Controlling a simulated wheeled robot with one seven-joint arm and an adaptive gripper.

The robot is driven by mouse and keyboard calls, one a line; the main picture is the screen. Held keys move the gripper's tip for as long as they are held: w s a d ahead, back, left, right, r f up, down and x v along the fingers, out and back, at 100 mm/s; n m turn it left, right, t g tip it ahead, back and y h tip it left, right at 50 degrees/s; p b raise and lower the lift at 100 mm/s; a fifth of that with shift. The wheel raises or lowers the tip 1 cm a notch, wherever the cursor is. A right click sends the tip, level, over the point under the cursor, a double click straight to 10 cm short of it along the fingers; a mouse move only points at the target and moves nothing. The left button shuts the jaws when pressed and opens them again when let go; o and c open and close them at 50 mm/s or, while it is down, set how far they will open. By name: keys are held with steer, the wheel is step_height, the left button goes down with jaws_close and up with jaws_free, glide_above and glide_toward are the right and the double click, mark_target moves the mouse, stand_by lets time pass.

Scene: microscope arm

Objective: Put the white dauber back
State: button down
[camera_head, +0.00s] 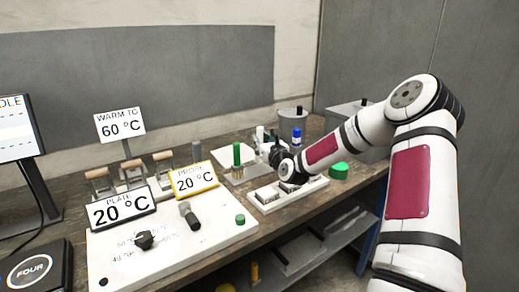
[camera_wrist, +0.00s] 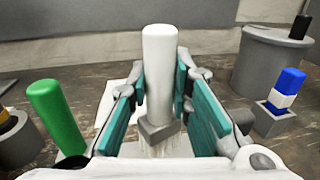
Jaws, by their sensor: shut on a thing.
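The white dauber (camera_wrist: 160,62) stands nearly upright between the teal pads of my gripper (camera_wrist: 160,92) in the wrist view. My gripper is shut on it.
A green dauber (camera_wrist: 55,112) stands close on the left, a blue-and-white one (camera_wrist: 284,92) in a grey holder on the right. A grey pot (camera_wrist: 276,62) is behind it. A white tray (camera_head: 268,208) and green cap (camera_head: 339,170) lie nearer on the bench.

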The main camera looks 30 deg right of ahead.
steer(key=shift+w+f, duration=0.3)
steer(key=shift+w, duration=0.05)
steer(key=shift+s+f, duration=0.1)
steer(key=shift+f, duration=1.35)
steer(key=shift+f, duration=0.15)
steer(key=c, duration=1.5)
jaws_free()
steer(key=shift+o, duration=0.2)
